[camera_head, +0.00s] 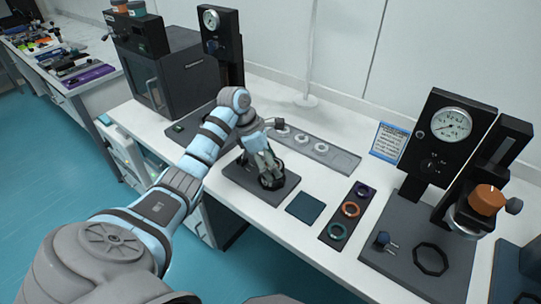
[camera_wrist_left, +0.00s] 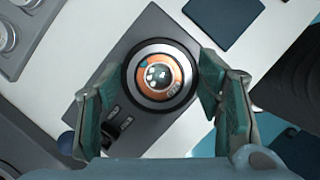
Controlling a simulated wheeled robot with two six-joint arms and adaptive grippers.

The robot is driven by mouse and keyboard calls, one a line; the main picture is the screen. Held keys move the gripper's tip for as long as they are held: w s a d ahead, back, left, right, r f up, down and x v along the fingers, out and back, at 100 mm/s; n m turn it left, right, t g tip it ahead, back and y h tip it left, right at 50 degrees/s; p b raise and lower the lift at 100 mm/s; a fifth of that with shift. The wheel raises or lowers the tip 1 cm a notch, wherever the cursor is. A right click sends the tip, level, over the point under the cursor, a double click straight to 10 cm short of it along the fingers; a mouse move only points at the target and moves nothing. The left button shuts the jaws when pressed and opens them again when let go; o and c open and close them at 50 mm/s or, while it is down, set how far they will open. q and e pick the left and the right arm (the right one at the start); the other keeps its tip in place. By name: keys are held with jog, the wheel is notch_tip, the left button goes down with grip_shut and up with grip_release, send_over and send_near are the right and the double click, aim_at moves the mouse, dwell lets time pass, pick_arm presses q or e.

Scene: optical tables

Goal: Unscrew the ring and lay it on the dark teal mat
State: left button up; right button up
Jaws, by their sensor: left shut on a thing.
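The ring (camera_wrist_left: 127,80) is a dark round rim around an orange, silver and black face (camera_wrist_left: 160,76) on a dark base plate (camera_wrist_left: 128,50). In the head view the ring (camera_head: 273,182) is partly hidden by my left gripper (camera_head: 267,172). In the left wrist view the two fingers of my left gripper (camera_wrist_left: 158,82) stand on opposite sides of the ring, and the gripper is shut on it. The dark teal mat (camera_head: 306,207) lies flat and bare to the right of the base plate; its edge part also shows in the wrist view (camera_wrist_left: 222,14). My right gripper is not in view.
A black strip (camera_head: 327,239) with purple, orange and teal rings lies right of the mat. A grey tray (camera_head: 345,160) with pale rings lies behind. A gauge stand (camera_head: 437,140) and its grey plate (camera_head: 405,225) stand at the right. A black cabinet (camera_head: 190,80) stands at the left back.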

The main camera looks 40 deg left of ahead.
pick_arm(q)
jog(key=n+y+p, duration=0.1)
jog(key=n, duration=0.1)
jog(key=n+t+p, duration=0.1)
jog(key=n+p, duration=0.1)
jog(key=n+y+p, duration=0.1)
jog(key=n+p, duration=0.1)
jog(key=n, duration=0.1)
jog(key=shift+d+r+t+y, duration=0.1)
jog(key=shift+r+t+y, duration=0.2)
jog(key=n+y+p, duration=0.1)
jog(key=n, duration=0.1)
jog(key=shift+n, duration=0.4)
jog(key=shift+n+y+p, duration=0.5)
jog(key=shift+n+p, duration=0.15)
jog(key=shift+n, duration=0.55)
jog(key=shift+f, duration=0.15)
jog(key=o, duration=1.2)
jog(key=shift+o, duration=0.9)
jog(key=shift+w+a+f, duration=0.1)
jog(key=shift+a+f, duration=0.05)
jog(key=shift+a, duration=0.05)
jog(key=shift+d, duration=0.1)
jog(key=shift+c, duration=0.8)
